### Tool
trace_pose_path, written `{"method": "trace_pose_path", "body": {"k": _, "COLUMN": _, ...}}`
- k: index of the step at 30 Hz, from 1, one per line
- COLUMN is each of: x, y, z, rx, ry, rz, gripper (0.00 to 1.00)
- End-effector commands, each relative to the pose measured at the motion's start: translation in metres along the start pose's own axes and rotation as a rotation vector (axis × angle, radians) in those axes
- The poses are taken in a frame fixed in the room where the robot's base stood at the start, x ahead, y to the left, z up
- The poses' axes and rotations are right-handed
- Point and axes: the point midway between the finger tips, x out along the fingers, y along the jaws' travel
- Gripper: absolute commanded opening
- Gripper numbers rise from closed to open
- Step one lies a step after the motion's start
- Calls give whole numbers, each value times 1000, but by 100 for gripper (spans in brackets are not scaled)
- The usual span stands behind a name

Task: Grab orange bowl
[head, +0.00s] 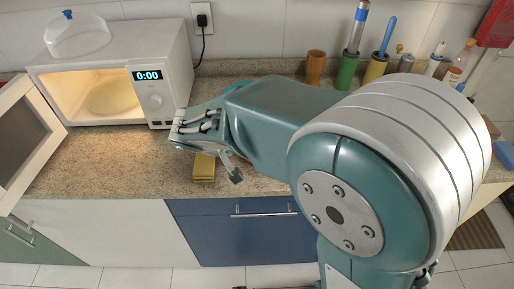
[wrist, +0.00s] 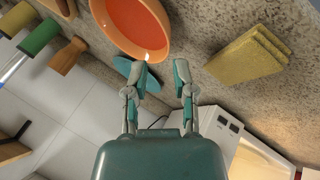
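The orange bowl (wrist: 130,22) shows at the top of the wrist view, cut off by the frame's upper edge. Its rim is just beyond my gripper's fingertips, slightly left of the gap between them. My gripper (wrist: 161,76) is open, with nothing between its fingers. I cannot tell whether the left finger touches the rim. In the head view the bowl does not show; my arm may be hiding it.
A yellow sponge-like block (head: 204,167) lies on the counter near my gripper; it also shows in the wrist view (wrist: 247,58). An open microwave (head: 112,75) stands at the left. Several utensil holders, including a green one (head: 347,70), line the wall.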

Motion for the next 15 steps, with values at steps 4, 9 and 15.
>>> {"method": "trace_pose_path", "body": {"k": 4, "x": 7, "y": -17, "z": -9, "rx": -31, "ry": 20, "rz": 15, "gripper": 34}}
{"method": "trace_pose_path", "body": {"k": 9, "x": 30, "y": -18, "z": -10, "rx": -33, "ry": 19, "rz": 17, "gripper": 34}}
{"method": "trace_pose_path", "body": {"k": 15, "x": 58, "y": -18, "z": -11, "rx": -33, "ry": 19, "rz": 19, "gripper": 34}}
